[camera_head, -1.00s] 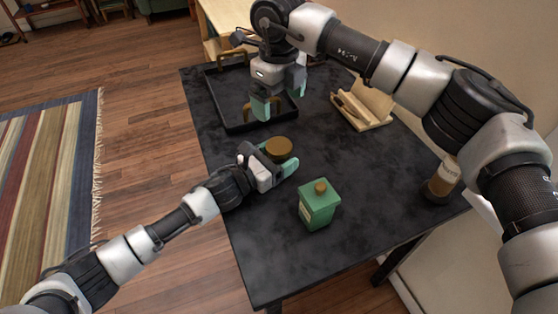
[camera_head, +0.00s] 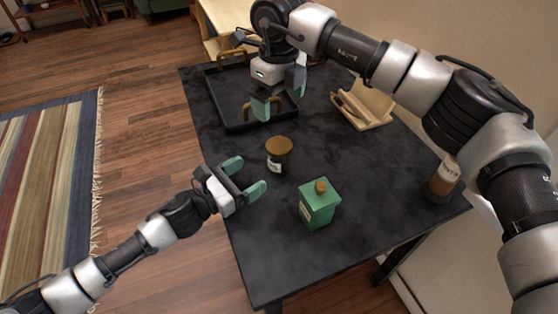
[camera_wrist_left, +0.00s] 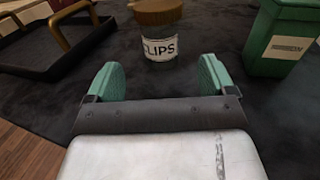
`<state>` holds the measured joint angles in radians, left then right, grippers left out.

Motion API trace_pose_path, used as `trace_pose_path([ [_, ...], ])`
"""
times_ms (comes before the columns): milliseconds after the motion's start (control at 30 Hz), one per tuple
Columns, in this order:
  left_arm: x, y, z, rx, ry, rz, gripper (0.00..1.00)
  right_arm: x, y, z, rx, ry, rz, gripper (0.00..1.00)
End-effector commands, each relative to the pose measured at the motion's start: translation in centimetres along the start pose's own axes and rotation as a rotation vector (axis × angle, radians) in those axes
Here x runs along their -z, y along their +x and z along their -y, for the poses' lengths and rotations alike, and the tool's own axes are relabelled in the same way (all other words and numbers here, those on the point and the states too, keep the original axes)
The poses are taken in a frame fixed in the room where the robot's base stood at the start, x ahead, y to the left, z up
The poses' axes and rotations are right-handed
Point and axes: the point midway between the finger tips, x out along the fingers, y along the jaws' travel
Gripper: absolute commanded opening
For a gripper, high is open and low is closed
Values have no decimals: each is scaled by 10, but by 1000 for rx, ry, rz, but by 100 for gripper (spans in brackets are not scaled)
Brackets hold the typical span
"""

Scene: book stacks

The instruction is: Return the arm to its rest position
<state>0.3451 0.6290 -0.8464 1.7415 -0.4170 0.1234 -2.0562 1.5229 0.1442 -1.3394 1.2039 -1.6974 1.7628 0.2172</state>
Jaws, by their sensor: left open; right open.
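My left gripper (camera_head: 245,178) is open and empty over the left edge of the dark table, a little short of a jar with a brown lid (camera_head: 279,151). In the left wrist view its two green fingertips (camera_wrist_left: 159,82) are spread, and the jar (camera_wrist_left: 158,44), labelled "CLIPS", stands upright beyond them, apart from both. My right gripper (camera_head: 280,100) is open above the black tray (camera_head: 242,126) at the table's far end. I see nothing between its fingers.
A green canister (camera_head: 319,206) stands on the dark table (camera_head: 370,190) right of my left gripper. A wooden stand (camera_head: 362,106) lies at the back right. A brown labelled jar (camera_head: 442,181) is at the right edge. A striped rug (camera_head: 50,190) covers floor at left.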

Motion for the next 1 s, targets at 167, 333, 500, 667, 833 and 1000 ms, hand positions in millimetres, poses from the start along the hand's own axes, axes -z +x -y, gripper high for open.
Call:
trace_pose_path([
  [167, 0, -8, 0, 1, 1, 0, 84, 0, 1, 0, 0, 0, 0, 93],
  [333, 0, -8, 0, 1, 1, 0, 84, 0, 0, 0, 0, 0, 0, 93],
  [500, 0, -8, 0, 1, 1, 0, 84, 0, 0, 0, 0, 0, 0, 93],
  [667, -2, -8, 0, 1, 1, 0, 84, 0, -1, 0, 0, 0, 0, 93],
  [833, -23, -8, 0, 1, 1, 1, 84, 0, -22, 0, 0, 0, 1, 93],
  [1000, -50, -8, 0, 1, 1, 0, 84, 0, -50, 0, 0, 0, 0, 93],
])
